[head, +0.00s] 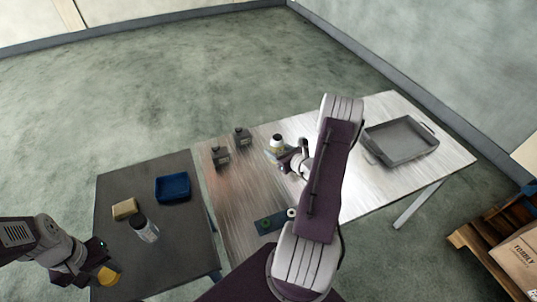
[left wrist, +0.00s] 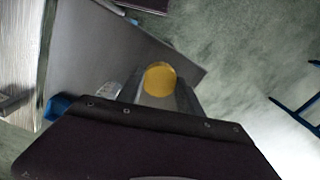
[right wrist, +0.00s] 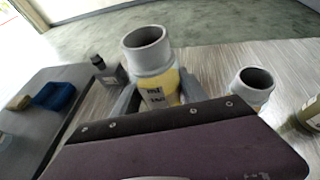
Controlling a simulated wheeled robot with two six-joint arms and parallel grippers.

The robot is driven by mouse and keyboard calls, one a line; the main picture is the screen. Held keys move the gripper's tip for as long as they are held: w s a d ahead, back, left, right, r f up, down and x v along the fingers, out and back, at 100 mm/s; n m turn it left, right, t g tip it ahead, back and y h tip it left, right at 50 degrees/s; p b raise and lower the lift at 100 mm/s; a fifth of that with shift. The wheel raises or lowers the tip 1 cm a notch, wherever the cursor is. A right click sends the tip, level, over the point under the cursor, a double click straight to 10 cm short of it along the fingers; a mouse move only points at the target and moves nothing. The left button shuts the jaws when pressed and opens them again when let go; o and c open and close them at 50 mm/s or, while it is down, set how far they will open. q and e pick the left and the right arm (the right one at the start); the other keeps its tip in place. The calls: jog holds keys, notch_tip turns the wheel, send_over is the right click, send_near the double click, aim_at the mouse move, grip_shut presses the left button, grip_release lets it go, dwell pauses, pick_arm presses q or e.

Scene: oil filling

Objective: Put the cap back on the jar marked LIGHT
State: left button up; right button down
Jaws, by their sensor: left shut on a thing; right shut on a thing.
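My left gripper (head: 97,272) is shut on a round yellow cap (head: 108,276), held over the front of the dark table; the left wrist view shows the cap (left wrist: 160,79) between the fingers. My right gripper (head: 289,157) is shut on a jar (head: 277,145) with yellow contents at the metal table. In the right wrist view this jar (right wrist: 160,92) has a wide grey neck, open at the top, and a label too blurred to read surely. A second open jar (right wrist: 252,88) stands to its right in that view. The cap and held jar are far apart.
Dark bottles (head: 242,138) stand left of the held jar. A grey tray (head: 375,145) lies at the right end. A blue mat (head: 268,223) lies near the front. The dark table (head: 120,180) holds a sponge (head: 125,208), a blue tray (head: 172,187) and a clear bottle (head: 147,232).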

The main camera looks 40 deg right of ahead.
pick_arm(q)
jog(key=shift+f+b, duration=0.3)
jog(key=shift+f, duration=0.1)
pick_arm(e)
jog(key=s+d+r, duration=0.3)
jog(key=s+d, duration=0.1)
jog(key=shift+d+r, duration=0.2)
jog(key=shift+r, duration=0.05)
jog(key=c, duration=1.3)
grip_release()
grip_shut()
